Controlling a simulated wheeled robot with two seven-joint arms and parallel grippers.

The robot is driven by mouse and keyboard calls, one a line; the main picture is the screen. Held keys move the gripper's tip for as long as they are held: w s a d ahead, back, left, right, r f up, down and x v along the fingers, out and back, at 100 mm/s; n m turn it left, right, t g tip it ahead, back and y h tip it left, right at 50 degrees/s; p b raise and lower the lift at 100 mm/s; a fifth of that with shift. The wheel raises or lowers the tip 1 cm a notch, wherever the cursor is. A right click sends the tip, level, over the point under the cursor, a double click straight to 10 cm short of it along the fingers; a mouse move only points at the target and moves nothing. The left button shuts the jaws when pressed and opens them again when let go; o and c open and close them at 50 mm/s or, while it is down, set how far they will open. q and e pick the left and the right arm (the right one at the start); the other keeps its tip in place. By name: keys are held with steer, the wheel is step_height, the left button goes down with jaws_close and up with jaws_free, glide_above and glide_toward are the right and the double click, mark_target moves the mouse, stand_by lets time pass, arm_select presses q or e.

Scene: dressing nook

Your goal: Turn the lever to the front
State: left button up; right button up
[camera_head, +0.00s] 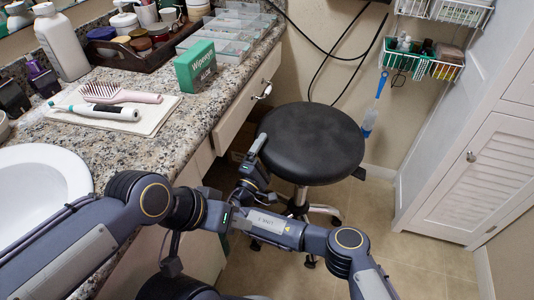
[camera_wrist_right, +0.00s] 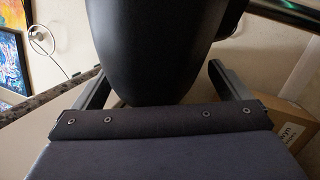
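A curved metal handle (camera_head: 264,91) is on the vanity's drawer front, above and left of the black round stool seat (camera_head: 311,142). My right gripper (camera_head: 264,170) is by the left edge of the seat. In the right wrist view its fingers (camera_wrist_right: 156,70) are spread apart, with the dark seat (camera_wrist_right: 160,45) filling the space between and beyond them. Whether they touch it cannot be told. My left gripper (camera_head: 172,266) is low, beside the vanity front; its fingers are not clear. Most of the stool's underside is hidden.
The granite counter (camera_head: 150,140) holds a green box (camera_head: 196,67), a hairbrush (camera_head: 120,93) and a white basin (camera_head: 40,190). A white louvred cabinet (camera_head: 485,170) stands right. A cardboard box (camera_wrist_right: 290,135) shows in the right wrist view. Tiled floor (camera_head: 400,265) is open on the right.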

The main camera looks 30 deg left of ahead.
steer(key=shift+s, duration=0.1)
steer(key=v, duration=0.7)
steer(key=shift+s, duration=0.3)
steer(key=shift+f, duration=0.1)
